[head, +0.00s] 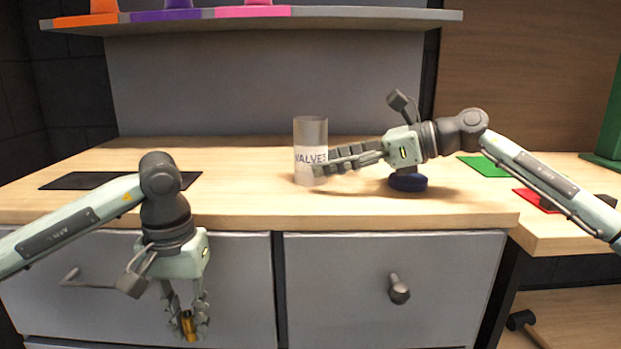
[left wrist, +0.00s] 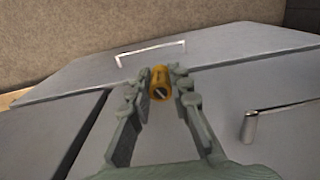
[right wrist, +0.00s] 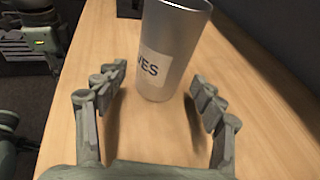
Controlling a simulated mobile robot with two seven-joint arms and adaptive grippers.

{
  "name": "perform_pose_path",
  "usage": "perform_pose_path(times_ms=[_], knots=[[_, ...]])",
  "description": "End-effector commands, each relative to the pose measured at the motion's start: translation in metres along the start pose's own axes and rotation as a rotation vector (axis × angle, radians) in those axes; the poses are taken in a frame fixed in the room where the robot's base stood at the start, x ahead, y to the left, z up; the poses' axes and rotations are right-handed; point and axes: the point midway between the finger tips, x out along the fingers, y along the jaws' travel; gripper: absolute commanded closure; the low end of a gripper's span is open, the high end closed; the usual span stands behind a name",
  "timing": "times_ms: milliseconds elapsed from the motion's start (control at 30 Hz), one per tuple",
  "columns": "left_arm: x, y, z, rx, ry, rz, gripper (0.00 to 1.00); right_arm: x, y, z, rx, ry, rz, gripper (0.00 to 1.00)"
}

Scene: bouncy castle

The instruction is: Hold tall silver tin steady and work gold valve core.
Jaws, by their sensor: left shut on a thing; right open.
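The tall silver tin (head: 311,132) stands upright on the wooden counter and has a white label reading VALVES. It also shows ahead of the fingers in the right wrist view (right wrist: 176,50). My right gripper (head: 325,163) is open, its fingertips at the tin's lower right side in the head view; the tin's base lies about between the two fingertips. My left gripper (head: 192,320) is shut on the gold valve core (head: 187,325), in front of the drawers below counter height. The left wrist view shows the core (left wrist: 160,83) between the fingertips, its slotted end facing the camera.
A dark blue round object (head: 408,183) sits on the counter below my right gripper. A black mat (head: 75,181) lies at left; green (head: 484,166) and red (head: 530,200) mats lie at right. Drawer handles (head: 399,289) stick out in front. The counter's middle is mostly clear.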

Motion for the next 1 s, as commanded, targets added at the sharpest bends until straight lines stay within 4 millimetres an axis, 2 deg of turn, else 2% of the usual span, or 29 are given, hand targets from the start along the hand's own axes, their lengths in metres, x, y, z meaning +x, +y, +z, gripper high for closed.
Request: perform_pose_path(times_ms=[100, 300, 667, 933, 1000], knots=[[-0.001, 0.0, 0.0, 0.0, 0.0, 0.0, 1.0, 0.015, 0.001, 0.0, 0.002, 0.0, 0.002, 0.31], [-0.001, 0.0, 0.0, 0.0, 0.0, 0.0, 1.0, 0.029, 0.0, 0.0, 0.001, 0.0, 0.001, 0.31], [-0.001, 0.0, 0.0, 0.0, 0.0, 0.0, 1.0, 0.032, 0.0, -0.001, 0.001, 0.0, 0.001, 0.31], [-0.001, 0.0, 0.0, 0.0, 0.0, 0.0, 1.0, 0.032, 0.0, -0.001, 0.001, 0.0, 0.001, 0.64], [-0.001, 0.0, 0.0, 0.0, 0.0, 0.0, 1.0, 0.032, 0.0, -0.001, 0.001, 0.0, 0.001, 0.67]])
